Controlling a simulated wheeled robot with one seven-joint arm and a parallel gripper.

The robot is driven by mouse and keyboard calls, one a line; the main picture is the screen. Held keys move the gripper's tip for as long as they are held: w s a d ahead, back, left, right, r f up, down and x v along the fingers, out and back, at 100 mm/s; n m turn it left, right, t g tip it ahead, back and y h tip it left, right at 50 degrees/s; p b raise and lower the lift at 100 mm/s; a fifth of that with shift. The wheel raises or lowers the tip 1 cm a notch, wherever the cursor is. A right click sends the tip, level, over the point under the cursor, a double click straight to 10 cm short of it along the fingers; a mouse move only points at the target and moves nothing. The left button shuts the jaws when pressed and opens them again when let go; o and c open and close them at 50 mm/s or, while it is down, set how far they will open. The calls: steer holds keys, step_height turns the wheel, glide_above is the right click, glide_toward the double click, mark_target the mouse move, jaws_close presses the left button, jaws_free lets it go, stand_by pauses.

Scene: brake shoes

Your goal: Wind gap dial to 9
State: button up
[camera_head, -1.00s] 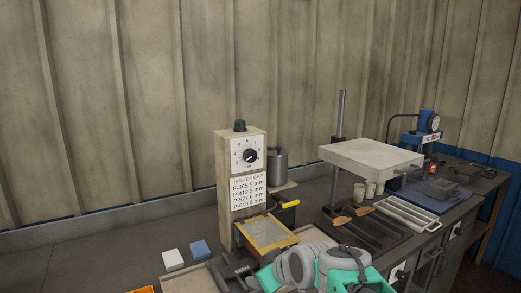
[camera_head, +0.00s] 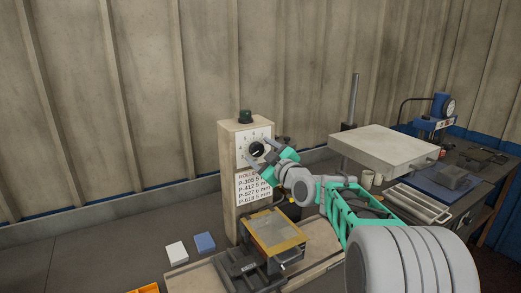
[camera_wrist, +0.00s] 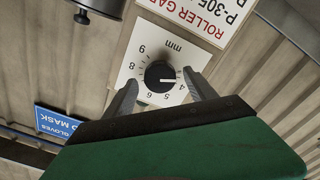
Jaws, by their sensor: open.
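The gap dial is a black round knob (camera_head: 257,149) on a white numbered plate (camera_head: 243,151), high on a pale upright post (camera_head: 229,190). In the wrist view the knob (camera_wrist: 159,77) appears upside down, with mm and digits from 4 to 9 visible around it. Its white pointer mark lies toward the 4. My gripper (camera_head: 262,155) is open in front of the dial. In the wrist view my gripper (camera_wrist: 160,82) has one finger on each side of the knob. I cannot tell whether either finger touches it.
A roller gap sign (camera_head: 250,188) is below the dial. A yellow-framed tray (camera_head: 275,232) stands below. A pale raised plate (camera_head: 383,146) stands at right.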

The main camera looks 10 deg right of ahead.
steer(key=shift+c, duration=0.4)
steer(key=c, duration=1.3)
